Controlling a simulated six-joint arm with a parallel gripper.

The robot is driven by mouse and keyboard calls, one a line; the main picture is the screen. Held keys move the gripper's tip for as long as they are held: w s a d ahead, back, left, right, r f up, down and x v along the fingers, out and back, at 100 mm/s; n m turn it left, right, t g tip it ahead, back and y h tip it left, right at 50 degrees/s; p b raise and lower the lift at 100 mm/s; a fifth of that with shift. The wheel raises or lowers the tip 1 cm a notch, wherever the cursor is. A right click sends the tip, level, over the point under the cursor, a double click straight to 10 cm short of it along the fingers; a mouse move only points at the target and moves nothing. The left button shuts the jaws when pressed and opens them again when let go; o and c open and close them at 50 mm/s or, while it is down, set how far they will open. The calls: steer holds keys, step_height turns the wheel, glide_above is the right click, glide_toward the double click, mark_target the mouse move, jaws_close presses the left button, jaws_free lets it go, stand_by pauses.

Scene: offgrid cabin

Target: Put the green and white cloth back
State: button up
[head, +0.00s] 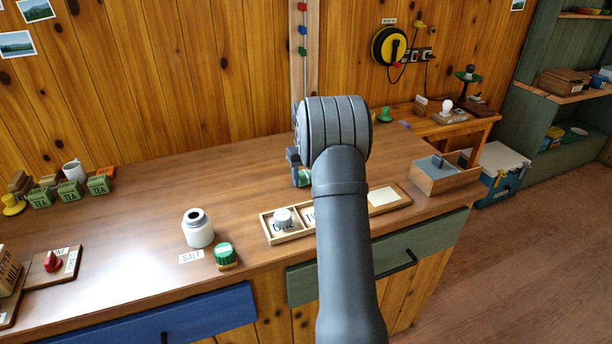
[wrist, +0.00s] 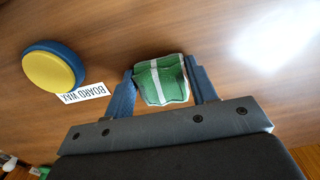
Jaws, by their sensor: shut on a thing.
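The green and white cloth (wrist: 161,80) is a small folded bundle, green with white stripes. My gripper (wrist: 163,88) is shut on it, one blue finger on each side. The brown wooden counter lies beyond it in the wrist view; I cannot tell whether the cloth touches it. In the head view a bit of the green cloth (head: 306,181) shows beside my gripper (head: 299,174), over the back part of the counter. My arm hides most of the gripper and the counter behind it.
A yellow and blue round tin (wrist: 52,68) sits by a "BOARD WAX" label (wrist: 84,93), left of the cloth. A divided wooden tray (head: 268,226), a white jar (head: 198,231) and a green-topped shaker (head: 225,254) stand nearer the front. An open wooden box (head: 447,184) is at right.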

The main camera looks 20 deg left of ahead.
steer(key=shift+f, duration=0.1)
steer(key=o, duration=0.9)
step_height(320, 180, up, 12)
steer(key=shift+r, duration=0.2)
steer(key=shift+f, duration=0.15)
steer(key=shift+f, duration=3.95)
steer(key=shift+f, duration=0.1)
